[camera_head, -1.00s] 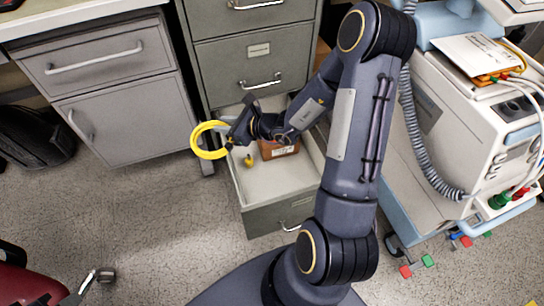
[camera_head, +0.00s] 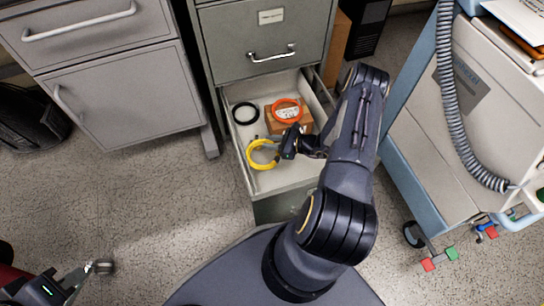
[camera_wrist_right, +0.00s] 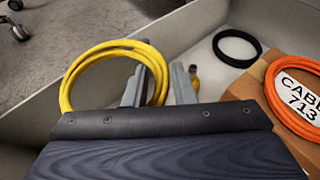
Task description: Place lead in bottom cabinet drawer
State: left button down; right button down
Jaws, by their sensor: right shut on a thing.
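The lead is a yellow coil (camera_head: 262,155), held inside the open bottom cabinet drawer (camera_head: 290,177), toward its left side. My right gripper (camera_head: 284,147) is shut on the coil's right side. In the right wrist view the yellow coil (camera_wrist_right: 110,62) stands tilted by the fingers (camera_wrist_right: 160,88); the part between them is mostly hidden. I cannot tell whether the coil touches the drawer floor.
A black coil (camera_head: 245,113) lies at the back left of the drawer. A cardboard box (camera_head: 303,122) with an orange coil (camera_head: 287,110) on it stands at the back right. A low cabinet (camera_head: 120,90) is left of the drawer, a wheeled machine (camera_head: 480,120) to the right.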

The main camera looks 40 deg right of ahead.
jog(key=b, duration=0.3)
send_over(271, 160)
jog(key=s, duration=0.1)
jog(key=f, duration=0.6)
jog(key=a+f, duration=0.1)
jog(key=f, duration=0.2)
jog(key=shift+s+f, duration=0.15)
jog(key=shift+f, duration=0.05)
notch_tip(271, 160, down, 4)
jog(key=shift+f+b, duration=0.15)
jog(key=shift+b, duration=1.1)
jog(key=c, duration=1.2)
grip_release()
